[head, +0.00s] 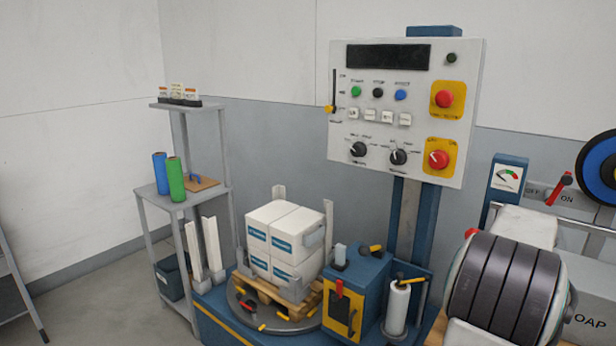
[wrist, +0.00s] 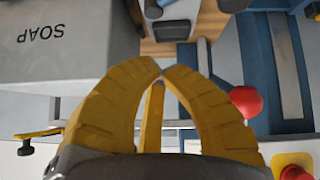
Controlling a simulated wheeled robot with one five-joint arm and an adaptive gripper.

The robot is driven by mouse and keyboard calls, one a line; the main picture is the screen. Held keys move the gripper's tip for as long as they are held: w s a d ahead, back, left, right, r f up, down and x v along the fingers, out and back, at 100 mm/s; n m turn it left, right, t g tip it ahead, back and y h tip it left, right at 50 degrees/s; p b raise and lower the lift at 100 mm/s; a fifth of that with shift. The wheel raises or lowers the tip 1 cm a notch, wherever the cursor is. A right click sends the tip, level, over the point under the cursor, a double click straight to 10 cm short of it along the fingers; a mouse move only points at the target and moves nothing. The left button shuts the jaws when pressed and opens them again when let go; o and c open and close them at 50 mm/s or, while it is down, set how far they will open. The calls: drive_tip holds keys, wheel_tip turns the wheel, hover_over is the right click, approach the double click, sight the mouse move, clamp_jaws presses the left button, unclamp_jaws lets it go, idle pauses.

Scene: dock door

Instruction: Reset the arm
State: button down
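My gripper (wrist: 162,72) shows in the wrist view as two thick yellow ribbed fingers. They curve inward and their tips meet, or very nearly so. I see nothing held at the tips. A thin yellow bar (wrist: 152,116) shows in the gap between the fingers; I cannot tell whether it is a part of the gripper or lies beyond it. The grey box marked SOAP (wrist: 70,45) is to the left of the fingertips. A red knob (wrist: 246,101) is to their right.
A control panel (head: 440,120) with buttons and knobs stands at the centre back. White cartons (head: 285,240) sit on a wooden pallet on a turntable. A grey shelf (head: 205,195) holds green and blue rolls at the left. A gauge (head: 507,178) stands at the right.

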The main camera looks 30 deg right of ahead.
drive_tip(key=a+f+y, duration=0.1)
drive_tip(key=a+f, duration=0.1)
drive_tip(key=a, duration=0.1)
drive_tip(key=s+a+f+y, duration=0.1)
drive_tip(key=a+f, duration=0.1)
drive_tip(key=a, duration=0.1)
drive_tip(key=a+f+m+y, duration=0.1)
drive_tip(key=a+f, duration=0.1)
drive_tip(key=a, duration=0.2)
drive_tip(key=shift+s+g+y, duration=0.35)
drive_tip(key=shift+g+y, duration=0.05)
drive_tip(key=w+a+r+n+y+p, duration=0.1)
drive_tip(key=a+n+y+p, duration=0.15)
drive_tip(key=a, duration=1.45)
drive_tip(key=w+a+r+n+y+p, duration=0.2)
drive_tip(key=a+n+p, duration=0.2)
drive_tip(key=a, duration=1.3)
drive_tip(key=w+a+r+n+t+p, duration=0.1)
drive_tip(key=a+r+n+t+p, duration=0.1)
drive_tip(key=a+r+n, duration=0.4)
drive_tip(key=a+r+p, duration=0.1)
drive_tip(key=a, duration=0.3)
drive_tip(key=shift+w+a+r+n+p, duration=0.2)
drive_tip(key=shift+w+n+p, duration=0.1)
drive_tip(key=shift+n+p, duration=0.1)
